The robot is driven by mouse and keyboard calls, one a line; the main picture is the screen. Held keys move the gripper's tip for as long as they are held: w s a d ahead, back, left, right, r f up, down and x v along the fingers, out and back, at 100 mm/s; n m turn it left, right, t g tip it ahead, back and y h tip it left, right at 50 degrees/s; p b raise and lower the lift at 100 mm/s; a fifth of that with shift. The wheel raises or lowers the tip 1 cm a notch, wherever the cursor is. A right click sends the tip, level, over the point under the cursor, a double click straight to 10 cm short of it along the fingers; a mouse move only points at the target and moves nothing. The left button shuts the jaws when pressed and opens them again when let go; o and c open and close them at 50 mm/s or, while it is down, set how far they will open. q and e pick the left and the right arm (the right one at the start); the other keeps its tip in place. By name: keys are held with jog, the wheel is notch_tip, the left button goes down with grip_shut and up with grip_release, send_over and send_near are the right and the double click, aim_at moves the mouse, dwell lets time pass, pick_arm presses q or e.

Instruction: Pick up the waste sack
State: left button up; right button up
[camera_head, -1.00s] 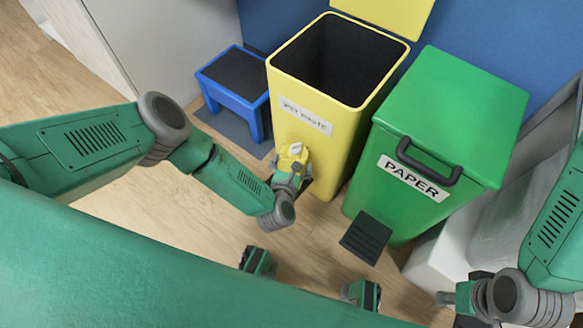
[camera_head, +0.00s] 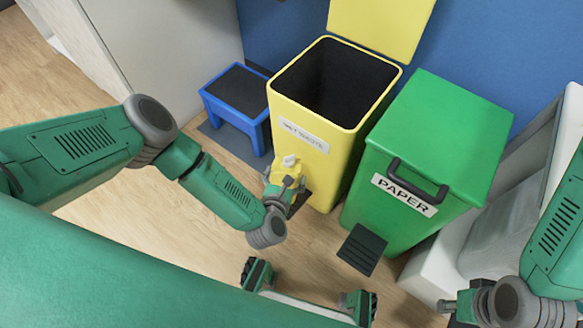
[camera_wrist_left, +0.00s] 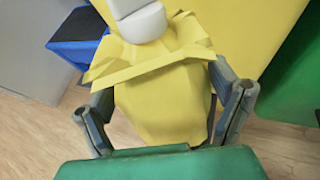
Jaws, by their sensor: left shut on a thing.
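The waste sack (camera_head: 285,171) is a small yellow bag with a white piece at its top, in front of the yellow bin in the head view. In the left wrist view the sack (camera_wrist_left: 160,95) fills the middle, with its gathered top and white piece upward. My left gripper (camera_head: 283,190) is shut on the sack, and its two fingers (camera_wrist_left: 160,112) show on either side of it. The yellow bin (camera_head: 305,165) labelled wet waste stands open behind the sack. My right gripper (camera_head: 445,306) is at the lower right, away from the sack; its fingers are too small to judge.
A green paper bin (camera_head: 425,140) with a black handle and pedal stands right of the yellow bin. A blue step stool (camera_head: 238,108) stands to the left on a dark mat. Wooden floor (camera_head: 150,225) is clear in front. A blue wall (camera_head: 490,40) is behind.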

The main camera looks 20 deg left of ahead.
pick_arm(q)
jog(key=s+a+p, duration=0.1)
jog(key=s+a, duration=0.2)
jog(key=s, duration=0.4)
jog(key=s+a+p, duration=0.2)
jog(key=s, duration=0.6)
jog(key=shift+s+a, duration=0.3)
jog(key=shift+a, duration=0.1)
jog(key=shift+w+r, duration=0.1)
